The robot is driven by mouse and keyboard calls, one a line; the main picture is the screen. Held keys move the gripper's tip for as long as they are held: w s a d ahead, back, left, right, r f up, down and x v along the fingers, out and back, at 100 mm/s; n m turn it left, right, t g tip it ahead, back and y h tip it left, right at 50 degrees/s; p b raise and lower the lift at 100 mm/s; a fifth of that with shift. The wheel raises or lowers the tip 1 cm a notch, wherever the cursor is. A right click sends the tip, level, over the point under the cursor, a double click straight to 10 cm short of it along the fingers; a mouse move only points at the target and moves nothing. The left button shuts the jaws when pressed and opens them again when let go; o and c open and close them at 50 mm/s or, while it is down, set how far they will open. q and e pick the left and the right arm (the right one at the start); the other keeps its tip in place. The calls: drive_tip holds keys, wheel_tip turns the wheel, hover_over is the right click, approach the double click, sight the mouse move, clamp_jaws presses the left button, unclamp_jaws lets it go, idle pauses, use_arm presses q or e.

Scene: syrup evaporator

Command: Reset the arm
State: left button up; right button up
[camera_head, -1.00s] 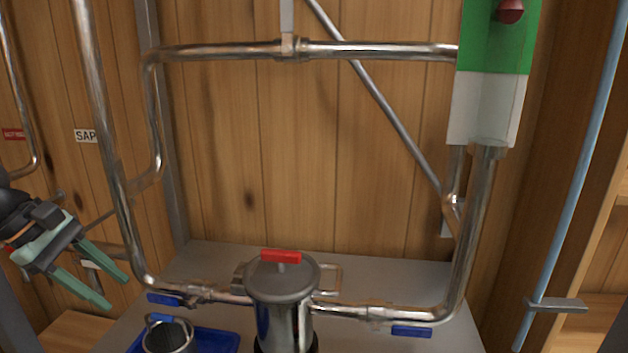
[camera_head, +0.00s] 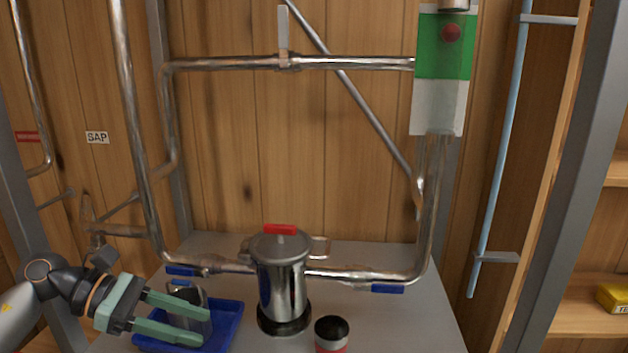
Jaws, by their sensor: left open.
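My left gripper (camera_head: 203,321) has green fingers and is at the lower left of the head view. It is open, with its fingers pointing right, in front of a metal cup (camera_head: 190,291). The fingers hide part of the cup, and I cannot tell whether they touch it. The cup is at a blue tray (camera_head: 232,318) on the grey table (camera_head: 365,250). My right gripper is not in view.
A steel pot (camera_head: 279,285) with a red-handled lid stands mid-table between pipes with blue valve handles (camera_head: 388,290). A dark-topped can (camera_head: 331,335) stands in front. A post (camera_head: 575,180) and shelves are at right. The table's right side is clear.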

use_arm(q)
drive_tip(key=w+d+f+n+t+h+p, duration=0.1)
drive_tip(key=d+f+n+t+h, duration=0.15)
drive_tip(key=n+t, duration=0.6)
drive_tip(key=d+f+n+t+h, duration=0.2)
drive_tip(key=d+n+t, duration=0.15)
drive_tip(key=n, duration=1.05)
drive_tip(key=s+a+f+n+t+y, duration=0.1)
drive_tip(key=s+a+f+n+y, duration=0.1)
drive_tip(key=f+n+y, duration=0.6)
drive_tip(key=s+a+f+n+t+y, duration=0.1)
drive_tip(key=s+f+n+y, duration=0.15)
drive_tip(key=f+n, duration=0.6)
drive_tip(key=s+f+n+g+y+p, duration=0.1)
drive_tip(key=s+f+n+g+y, duration=0.3)
drive_tip(key=s+f+n, duration=0.7)
drive_tip(key=shift+s+d+f+g, duration=0.3)
drive_tip(key=shift+s+f+g, duration=0.55)
drive_tip(key=shift+s+g, duration=0.3)
